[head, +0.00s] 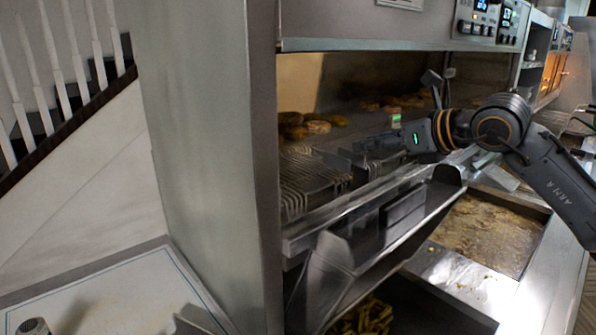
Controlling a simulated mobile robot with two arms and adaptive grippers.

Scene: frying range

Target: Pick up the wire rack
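The wire rack (310,180), a set of dark metal wires with bent front ends, lies on the shelf of the steel warming cabinet, near its left wall. My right arm comes in from the right, and its gripper (372,145) is over the shelf, to the right of the wire rack and apart from it in the picture. The fingers are small and dark against the shelf, so I cannot tell whether they are open or shut. My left gripper is not in view.
Browned round food pieces (310,126) lie behind the rack. A steel ledge (385,225) runs along the cabinet front. A fryer vat (490,232) of brownish oil is at right, and fries (365,318) lie below. The tall cabinet side panel (215,150) stands at left.

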